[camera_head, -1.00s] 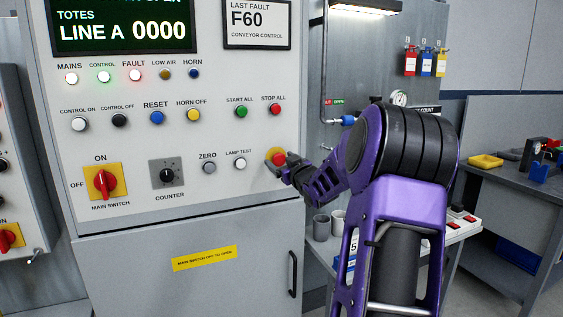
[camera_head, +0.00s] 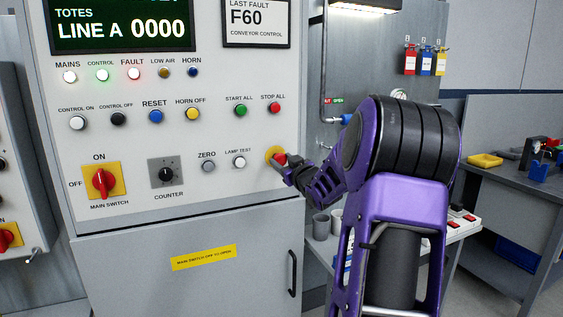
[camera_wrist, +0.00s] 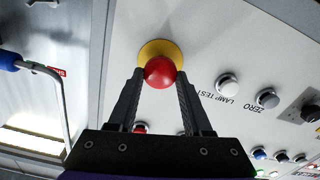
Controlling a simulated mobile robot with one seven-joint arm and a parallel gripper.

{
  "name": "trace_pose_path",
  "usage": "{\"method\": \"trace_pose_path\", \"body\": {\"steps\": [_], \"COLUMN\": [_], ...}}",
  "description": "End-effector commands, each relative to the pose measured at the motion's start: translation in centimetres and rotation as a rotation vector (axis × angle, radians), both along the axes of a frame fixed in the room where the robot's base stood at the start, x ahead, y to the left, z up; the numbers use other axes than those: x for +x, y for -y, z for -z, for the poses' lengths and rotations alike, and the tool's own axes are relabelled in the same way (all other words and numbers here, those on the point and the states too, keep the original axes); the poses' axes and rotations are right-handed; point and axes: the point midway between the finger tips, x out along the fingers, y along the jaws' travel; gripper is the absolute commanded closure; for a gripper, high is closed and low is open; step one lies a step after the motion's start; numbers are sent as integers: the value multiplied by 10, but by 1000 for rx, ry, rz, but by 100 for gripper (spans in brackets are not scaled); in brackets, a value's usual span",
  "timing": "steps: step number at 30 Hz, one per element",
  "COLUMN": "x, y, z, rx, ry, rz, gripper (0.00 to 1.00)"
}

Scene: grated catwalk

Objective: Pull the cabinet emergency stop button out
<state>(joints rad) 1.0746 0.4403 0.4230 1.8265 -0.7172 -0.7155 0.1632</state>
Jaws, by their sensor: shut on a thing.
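The emergency stop button is a red round knob (camera_head: 280,159) on a yellow disc (camera_head: 272,151), at the lower right of the grey cabinet panel (camera_head: 220,185). My gripper (camera_head: 284,163) is at the knob, reaching in from the right. In the wrist view, the red knob (camera_wrist: 160,71) sits between the two dark fingertips (camera_wrist: 160,78), with the yellow disc (camera_wrist: 161,49) behind it. My gripper is shut on the knob. In the head view the fingers hide part of the knob.
The lamp test button (camera_head: 239,162) and zero button (camera_head: 208,166) are left of the knob. The red stop all button (camera_head: 274,108) is above it. A black door handle (camera_head: 292,273) is below. A workbench (camera_head: 515,175) stands at the right.

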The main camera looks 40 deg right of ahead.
Motion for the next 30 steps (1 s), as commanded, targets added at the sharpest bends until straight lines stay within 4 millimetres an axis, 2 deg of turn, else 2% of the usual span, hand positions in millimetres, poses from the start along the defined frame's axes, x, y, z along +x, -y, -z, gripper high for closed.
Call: {"method": "trace_pose_path", "body": {"steps": [2,3,8,20,23,30], "x": [-1,-1,-1,-7,-19,-75], "y": [0,0,0,-1,-4,-17], "z": [3,3,3,1,1,0], "rx": [2,2,2,1,-1,-1], "ry": [-5,-5,-5,-4,-5,-5], "rz": [1,1,1,1,2,4], "gripper": [100,49,20,20,20,20]}}
